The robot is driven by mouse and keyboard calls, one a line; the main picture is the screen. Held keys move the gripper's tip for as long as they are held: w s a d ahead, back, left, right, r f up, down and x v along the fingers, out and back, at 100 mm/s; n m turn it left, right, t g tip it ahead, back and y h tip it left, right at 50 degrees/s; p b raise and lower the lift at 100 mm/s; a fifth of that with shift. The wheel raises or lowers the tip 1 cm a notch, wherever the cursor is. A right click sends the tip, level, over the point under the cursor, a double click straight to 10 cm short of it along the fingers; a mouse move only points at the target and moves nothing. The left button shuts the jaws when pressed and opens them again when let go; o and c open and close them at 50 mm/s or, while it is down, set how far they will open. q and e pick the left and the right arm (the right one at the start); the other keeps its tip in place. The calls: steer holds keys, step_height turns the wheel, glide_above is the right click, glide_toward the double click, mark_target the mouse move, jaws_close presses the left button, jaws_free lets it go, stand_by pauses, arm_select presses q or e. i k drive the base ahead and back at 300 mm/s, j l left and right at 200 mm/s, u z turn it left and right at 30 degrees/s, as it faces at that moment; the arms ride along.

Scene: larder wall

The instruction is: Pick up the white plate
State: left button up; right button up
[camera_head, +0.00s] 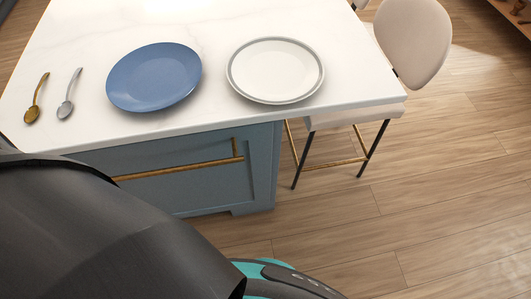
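The white plate (275,70) has a grey rim and lies flat on the white marble counter (215,28), near its front right edge. Nothing covers it. A blue plate (154,77) lies to its left, with a gap between them. Neither of my grippers shows in the head view. A dark part of my own body fills the lower left of the view, apart from the plates.
A gold spoon (35,100) and a silver spoon (68,95) lie left of the blue plate. A blue cabinet (190,175) with a gold handle (185,169) is below the counter. A beige chair (412,40) stands at the right. The wooden floor (440,200) at right is clear.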

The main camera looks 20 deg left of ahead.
mark_target(274, 71)
steer(key=i+l, duration=0.2)
steer(key=l, duration=0.15)
steer(key=i+l, duration=0.2)
steer(key=l, duration=0.2)
steer(key=i+l, duration=0.2)
steer(key=l, duration=0.15)
steer(key=i+l, duration=0.25)
steer(key=l+u, duration=0.1)
steer(key=u, duration=1.7)
